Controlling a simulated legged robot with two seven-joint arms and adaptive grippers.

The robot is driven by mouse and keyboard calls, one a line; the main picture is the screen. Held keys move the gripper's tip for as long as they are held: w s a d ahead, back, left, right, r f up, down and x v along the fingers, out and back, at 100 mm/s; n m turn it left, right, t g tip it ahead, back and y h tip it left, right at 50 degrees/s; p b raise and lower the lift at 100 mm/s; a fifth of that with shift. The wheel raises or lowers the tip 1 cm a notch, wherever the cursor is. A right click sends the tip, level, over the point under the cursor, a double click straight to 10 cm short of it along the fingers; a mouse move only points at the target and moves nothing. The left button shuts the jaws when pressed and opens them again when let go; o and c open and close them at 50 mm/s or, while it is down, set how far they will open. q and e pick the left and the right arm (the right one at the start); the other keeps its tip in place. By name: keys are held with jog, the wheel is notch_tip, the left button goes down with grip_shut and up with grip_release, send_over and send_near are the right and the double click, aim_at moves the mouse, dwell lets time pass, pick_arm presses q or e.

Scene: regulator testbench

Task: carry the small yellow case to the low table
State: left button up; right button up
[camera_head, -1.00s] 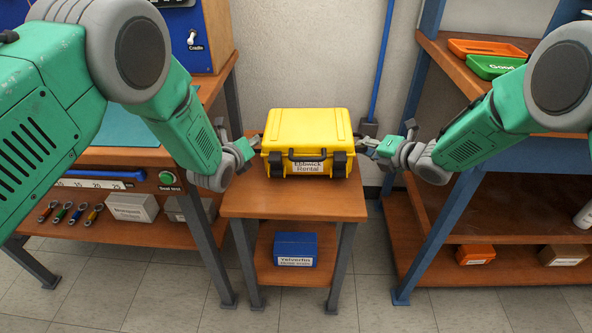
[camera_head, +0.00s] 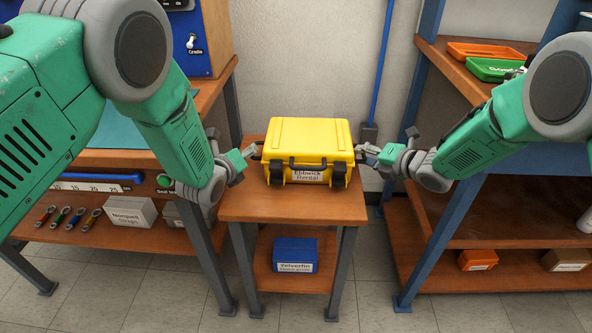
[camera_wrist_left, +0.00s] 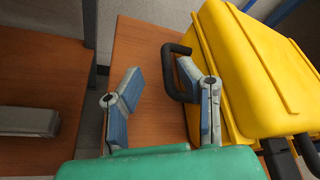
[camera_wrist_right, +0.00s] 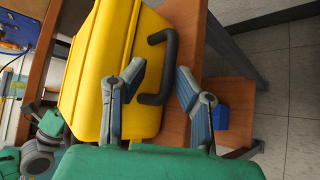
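The yellow case (camera_head: 308,137), with black latches and a label, sits upright on the small low wooden table (camera_head: 290,209). My left gripper (camera_head: 247,159) is at the case's left side. In the left wrist view its fingers (camera_wrist_left: 165,88) are apart, with the black side handle (camera_wrist_left: 172,78) between them, close to the right finger. My right gripper (camera_head: 363,153) is at the right side. In the right wrist view its fingers (camera_wrist_right: 159,85) are spread on both sides of the other black handle (camera_wrist_right: 166,72). Neither gripper is closed on a handle.
A shelf rack (camera_head: 440,212) with trays stands close at the right. A blue box (camera_head: 295,255) sits on the low table's lower shelf. The tiled floor in front is clear.

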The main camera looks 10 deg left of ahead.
pick_arm(q)
jog(key=v, duration=0.4)
jog(key=shift+s+a, duration=0.2)
jog(key=shift+s, duration=0.05)
pick_arm(e)
jog(key=shift+a, duration=0.1)
pick_arm(q)
jog(key=shift+s, duration=0.2)
jog(key=shift+s+a+r, duration=0.1)
pick_arm(e)
jog(key=shift+s+r, duration=0.1)
jog(key=shift+s, duration=0.05)
jog(key=v, duration=1.1)
jog(key=shift+s+d, duration=0.2)
jog(key=shift+d, duration=0.15)
pick_arm(q)
jog(key=shift+s, duration=0.1)
pick_arm(e)
jog(key=shift+s, duration=0.1)
